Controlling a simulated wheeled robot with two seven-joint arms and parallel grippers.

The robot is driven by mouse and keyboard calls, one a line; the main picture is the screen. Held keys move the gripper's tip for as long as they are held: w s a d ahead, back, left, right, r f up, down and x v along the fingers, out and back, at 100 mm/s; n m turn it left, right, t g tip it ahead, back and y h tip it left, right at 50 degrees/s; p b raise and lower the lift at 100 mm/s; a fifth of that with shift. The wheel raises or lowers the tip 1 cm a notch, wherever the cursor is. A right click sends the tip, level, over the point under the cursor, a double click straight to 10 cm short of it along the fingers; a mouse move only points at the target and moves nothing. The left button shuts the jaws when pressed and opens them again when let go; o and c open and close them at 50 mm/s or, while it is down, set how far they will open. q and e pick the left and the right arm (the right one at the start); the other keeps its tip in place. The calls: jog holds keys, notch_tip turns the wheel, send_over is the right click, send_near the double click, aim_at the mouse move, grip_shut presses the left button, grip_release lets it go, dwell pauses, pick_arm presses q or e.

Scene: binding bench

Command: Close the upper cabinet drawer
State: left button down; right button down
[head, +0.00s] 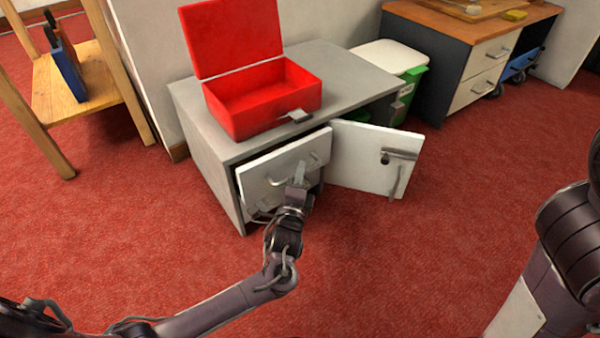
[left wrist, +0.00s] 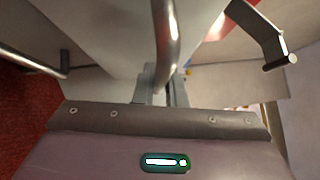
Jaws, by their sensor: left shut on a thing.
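The grey cabinet (head: 205,130) stands on the red carpet. Its upper drawer (head: 262,172) has a white front and stands out from the cabinet body, partly open. My left gripper (head: 298,180) is at the drawer front, shut on the drawer's metal bar handle (head: 279,182). In the left wrist view, a curved metal bar (left wrist: 167,40) runs down to the fingers of the left gripper (left wrist: 160,88), whose tips are partly hidden behind it. My right arm shows at the right edge of the head view, but its gripper is out of view.
A red box (head: 262,98) with its lid raised sits on the cabinet. A white cabinet door (head: 370,155) stands open right of the drawer. A green bin (head: 412,88) and a desk (head: 440,40) stand behind, and a wooden rack (head: 75,85) at left. The front carpet is clear.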

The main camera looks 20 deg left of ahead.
aim_at(290, 164)
pick_arm(q)
jog(key=w+a+p, duration=0.1)
jog(key=w+a, duration=0.1)
jog(key=a, duration=0.1)
jog(key=shift+w+a, duration=0.1)
jog(key=shift+w, duration=0.1)
jog(key=shift+w+a, duration=0.15)
jog(key=shift+a, duration=0.05)
jog(key=c, duration=1.5)
grip_release()
jog(key=shift+d, duration=0.1)
